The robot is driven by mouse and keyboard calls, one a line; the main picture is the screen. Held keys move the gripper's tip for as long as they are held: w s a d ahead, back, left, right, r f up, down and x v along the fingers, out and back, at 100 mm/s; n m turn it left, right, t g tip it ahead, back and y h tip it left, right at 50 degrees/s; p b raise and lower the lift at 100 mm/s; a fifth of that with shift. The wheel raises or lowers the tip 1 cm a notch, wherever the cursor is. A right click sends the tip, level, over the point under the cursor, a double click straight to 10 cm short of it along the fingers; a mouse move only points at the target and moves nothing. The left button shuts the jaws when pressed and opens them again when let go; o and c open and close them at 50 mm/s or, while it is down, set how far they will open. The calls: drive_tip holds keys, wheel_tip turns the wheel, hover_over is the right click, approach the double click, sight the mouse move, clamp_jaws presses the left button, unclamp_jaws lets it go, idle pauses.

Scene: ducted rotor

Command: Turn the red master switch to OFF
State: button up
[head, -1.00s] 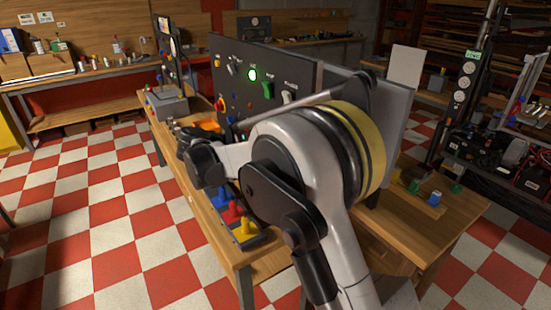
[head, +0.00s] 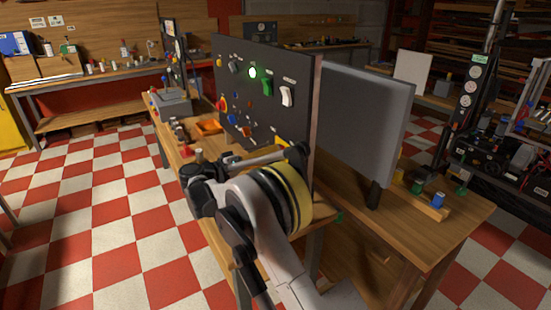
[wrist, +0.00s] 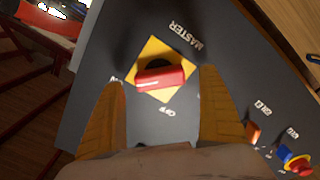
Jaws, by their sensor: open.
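The red master switch (wrist: 162,80) is a bar handle on a yellow square plate, with MASTER lettering above it and OFF lettering below it in the wrist view. The bar lies nearly level in that view, its left end towards a small label partly hidden by a finger. My gripper (wrist: 164,86) is open, with one orange-brown finger on each side of the handle. Gaps show between the fingers and the bar; I cannot tell the depth to the panel. In the head view my arm covers the gripper and the red handle.
A grey board (head: 362,118) stands behind the panel.

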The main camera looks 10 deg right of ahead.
drive_tip(key=shift+x, duration=1.2)
drive_tip(key=c, duration=1.2)
